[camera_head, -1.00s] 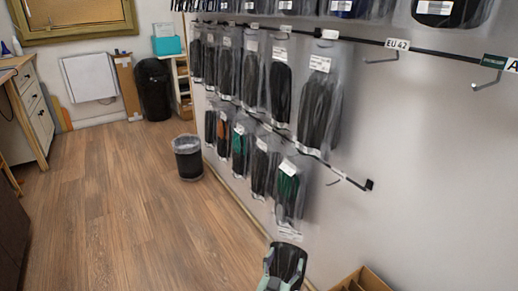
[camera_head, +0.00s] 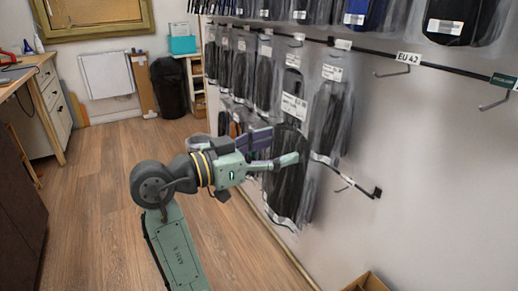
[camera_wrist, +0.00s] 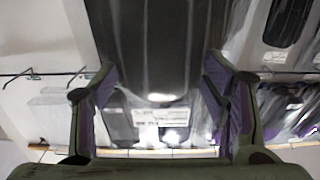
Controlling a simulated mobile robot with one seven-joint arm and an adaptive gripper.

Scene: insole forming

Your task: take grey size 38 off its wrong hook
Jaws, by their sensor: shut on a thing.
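A dark grey insole pack (camera_head: 286,190) in a clear bag, with a white label at its top, stands upright in front of the lower row of hanging packs. My gripper (camera_head: 281,147) comes from the left and is shut on the pack below its label, one finger on either side. In the wrist view the dark pack (camera_wrist: 158,45) fills the middle between the two purple-padded fingers. The size print is too small to read surely. The pack's hanging end and any hook behind it are hidden, so I cannot tell whether it touches a hook.
Other bagged packs (camera_head: 331,110) hang close behind and beside the held one. A bare hook (camera_head: 345,186) sticks out at the lower rail's right end. An empty hook (camera_head: 392,72) by the EU 42 tag is higher right. A cardboard box (camera_head: 368,283) stands at bottom right.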

